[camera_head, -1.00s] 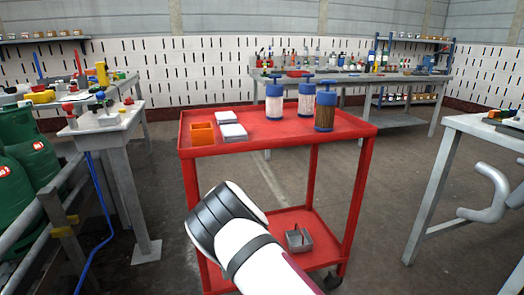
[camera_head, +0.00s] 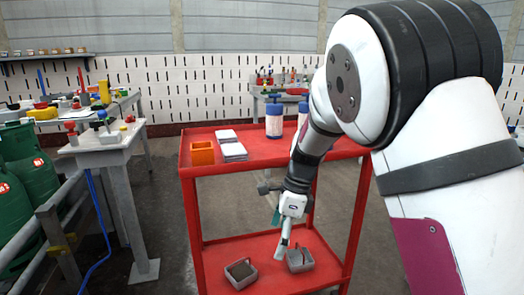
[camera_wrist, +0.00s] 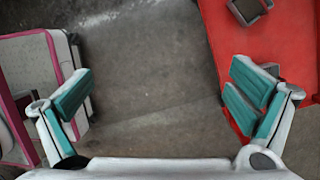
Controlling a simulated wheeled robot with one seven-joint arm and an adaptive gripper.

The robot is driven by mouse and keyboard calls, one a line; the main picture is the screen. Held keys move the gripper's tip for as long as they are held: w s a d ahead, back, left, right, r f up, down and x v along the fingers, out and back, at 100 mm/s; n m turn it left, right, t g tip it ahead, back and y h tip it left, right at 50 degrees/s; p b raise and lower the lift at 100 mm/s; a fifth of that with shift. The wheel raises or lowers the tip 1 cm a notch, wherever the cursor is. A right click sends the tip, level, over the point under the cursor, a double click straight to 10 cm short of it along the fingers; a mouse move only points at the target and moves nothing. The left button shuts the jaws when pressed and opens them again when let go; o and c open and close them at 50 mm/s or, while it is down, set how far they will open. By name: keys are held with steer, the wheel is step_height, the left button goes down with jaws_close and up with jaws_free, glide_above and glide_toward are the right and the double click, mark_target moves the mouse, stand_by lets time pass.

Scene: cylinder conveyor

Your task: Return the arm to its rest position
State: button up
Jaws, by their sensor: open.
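My arm fills the right of the head view and hides part of the red cart (camera_head: 250,244). My gripper (camera_head: 281,232) hangs low, in front of the cart between its top and its lower shelf. In the wrist view my gripper (camera_wrist: 163,97) is wide open, with teal finger pads far apart. Only bare grey floor shows between the fingers. The cart's red lower shelf (camera_wrist: 225,55) shows to the right in that view, beside the right finger. My white and pink base shows at the left.
The cart top holds an orange box (camera_head: 202,154), white stacks (camera_head: 234,151) and a blue-capped cylinder (camera_head: 274,118). Two grey trays (camera_head: 240,273) sit on its lower shelf. A grey table (camera_head: 103,146) and green gas bottles (camera_head: 32,170) stand left. Floor between table and cart is free.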

steer(key=s+d+r+n, duration=0.4)
steer(key=s+r, duration=0.3)
steer(key=s, duration=0.2)
steer(key=s+d+r+n, duration=0.4)
steer(key=s+r+n, duration=0.15)
steer(key=s, duration=0.35)
steer(key=s+d+n+h, duration=0.1)
steer(key=s+d+n, duration=0.15)
steer(key=s, duration=0.45)
steer(key=s+d+n+t+h+p, duration=0.1)
steer(key=s+d+n, duration=0.1)
steer(key=s+n, duration=0.35)
steer(key=s+d+n+h, duration=0.1)
steer(key=s+d, duration=0.2)
steer(key=s, duration=0.5)
step_height(320, 180, up, 39)
steer(key=t+p, duration=0.4)
steer(key=p, duration=3.3)
steer(key=shift+a+p, duration=0.2)
steer(key=shift+p, duration=0.2)
